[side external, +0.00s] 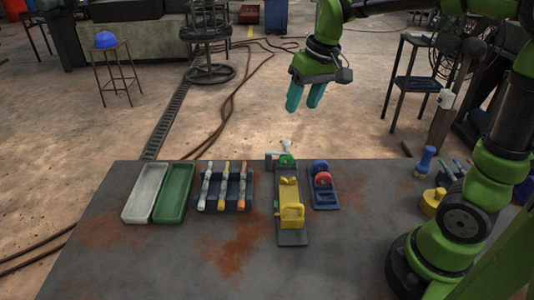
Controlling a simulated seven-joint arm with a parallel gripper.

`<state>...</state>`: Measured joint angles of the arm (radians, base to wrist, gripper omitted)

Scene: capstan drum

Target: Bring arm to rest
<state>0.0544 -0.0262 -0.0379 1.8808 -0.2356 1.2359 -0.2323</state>
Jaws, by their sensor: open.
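My gripper (305,97) hangs in the air above the far edge of the table, with its teal fingers pointing down. The fingers are apart, and nothing shows between them. It is well above the table and touches nothing. Below it on the table (190,262) stands a dark fixture with a yellow block (291,213) and a green part (286,161) with a pale handle at its far end. To the right of that is a blue fixture with a red round part (323,179).
A white tray (131,207) and a green tray (164,207) lie at the left. A dark rack (247,190) with several rods stands beside them. Blue and yellow knobbed pieces (425,160) are at the right near my base. The table's front left is clear.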

